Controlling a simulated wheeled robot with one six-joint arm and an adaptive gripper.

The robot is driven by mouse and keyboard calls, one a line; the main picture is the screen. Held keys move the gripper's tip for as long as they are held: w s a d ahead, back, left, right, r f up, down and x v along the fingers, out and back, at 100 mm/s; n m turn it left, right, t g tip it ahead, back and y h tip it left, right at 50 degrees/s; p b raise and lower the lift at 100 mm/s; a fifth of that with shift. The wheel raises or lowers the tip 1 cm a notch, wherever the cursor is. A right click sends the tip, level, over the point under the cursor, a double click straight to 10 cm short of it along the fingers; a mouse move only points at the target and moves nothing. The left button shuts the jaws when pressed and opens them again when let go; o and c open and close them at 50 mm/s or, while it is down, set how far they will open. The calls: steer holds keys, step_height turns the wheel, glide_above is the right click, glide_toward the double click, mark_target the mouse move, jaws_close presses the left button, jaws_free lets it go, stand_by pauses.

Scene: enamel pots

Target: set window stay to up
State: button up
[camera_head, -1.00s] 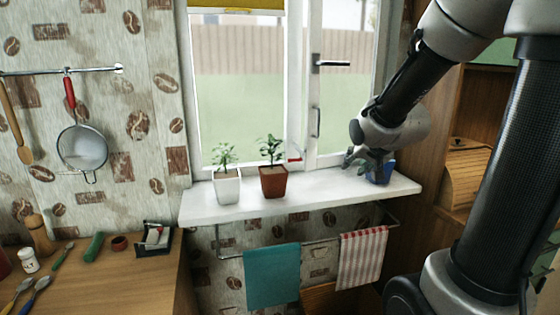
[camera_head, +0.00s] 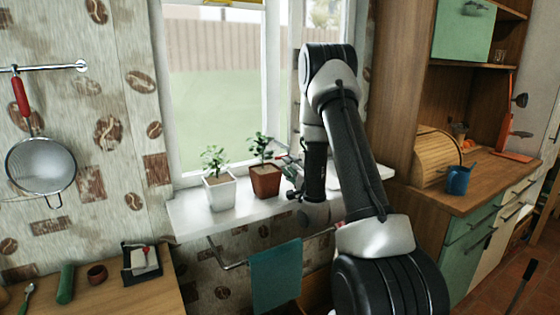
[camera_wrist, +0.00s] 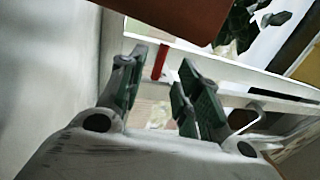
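The window stay (camera_head: 281,157) shows as a small red-tipped piece at the foot of the window, just right of the brown pot; my arm covers its surroundings. In the wrist view, its red end (camera_wrist: 159,62) stands beyond my fingertips, near the pale window frame, and appears in the gap between them. My gripper (camera_wrist: 160,80) is open, with green-padded fingers apart and nothing between the pads. In the head view, my gripper (camera_head: 296,185) is low over the sill, beside the brown pot and partly hidden by my arm. I cannot tell whether it touches the stay.
A brown pot with a plant (camera_head: 265,180) stands close left of my gripper; it also fills the top of the wrist view (camera_wrist: 170,15). A white pot (camera_head: 220,192) stands farther left on the white sill (camera_head: 190,219). A teal towel (camera_head: 275,277) hangs below.

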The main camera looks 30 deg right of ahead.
steer(key=w, duration=0.2)
steer(key=w+r, duration=0.1)
steer(key=w, duration=0.2)
steer(key=shift+c, duration=0.4)
jaws_close()
